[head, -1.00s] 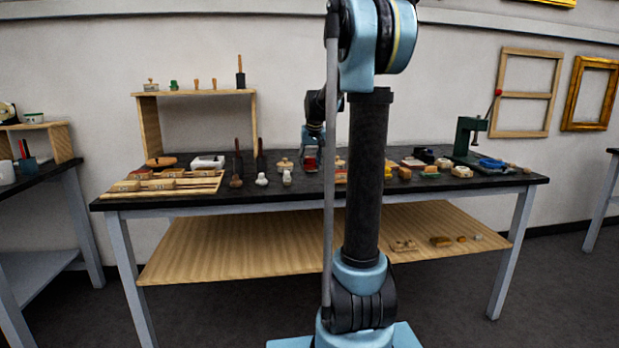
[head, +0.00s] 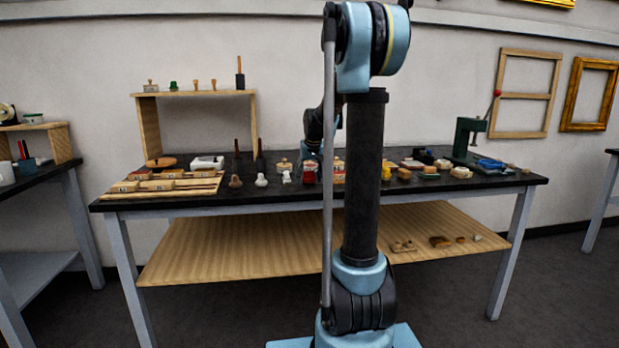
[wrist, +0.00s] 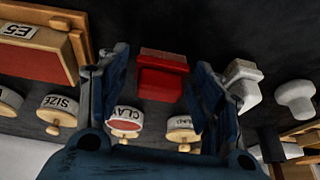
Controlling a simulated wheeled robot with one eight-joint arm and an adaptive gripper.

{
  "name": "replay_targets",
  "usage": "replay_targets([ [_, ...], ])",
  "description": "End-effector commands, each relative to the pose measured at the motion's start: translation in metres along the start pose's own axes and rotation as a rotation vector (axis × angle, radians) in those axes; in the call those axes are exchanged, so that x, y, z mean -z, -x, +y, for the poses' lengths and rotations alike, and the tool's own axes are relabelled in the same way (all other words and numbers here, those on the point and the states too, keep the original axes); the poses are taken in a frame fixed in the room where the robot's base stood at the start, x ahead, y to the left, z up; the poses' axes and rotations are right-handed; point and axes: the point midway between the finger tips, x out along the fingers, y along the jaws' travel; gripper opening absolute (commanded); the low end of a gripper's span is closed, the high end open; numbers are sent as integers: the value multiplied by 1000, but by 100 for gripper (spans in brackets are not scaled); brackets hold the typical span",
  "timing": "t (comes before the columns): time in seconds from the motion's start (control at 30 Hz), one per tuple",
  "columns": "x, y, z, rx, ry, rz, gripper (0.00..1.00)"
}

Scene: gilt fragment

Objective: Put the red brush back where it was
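The red brush appears as a red block (wrist: 162,78) in the wrist view, between and beyond my fingertips. In the head view a small red shape (head: 309,177) stands on the black tabletop below my gripper (head: 310,156). My gripper (wrist: 162,70) is open in the wrist view, with one blue finger on each side of the red block. A narrow dark gap shows at the left finger; the right finger lies very near the block's edge. I cannot tell whether it touches. The brush's underside is hidden.
A jar labelled CLAY (wrist: 125,120) and another jar (wrist: 182,130) stand close to my fingers.

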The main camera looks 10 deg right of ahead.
Motion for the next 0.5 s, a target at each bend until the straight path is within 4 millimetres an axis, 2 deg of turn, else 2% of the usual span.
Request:
replay_targets([
  [0.33, 0, 1, 1, 0, -1, 0, 64],
  [0.5, 0, 15, 1, 0, -1, 0, 64],
])
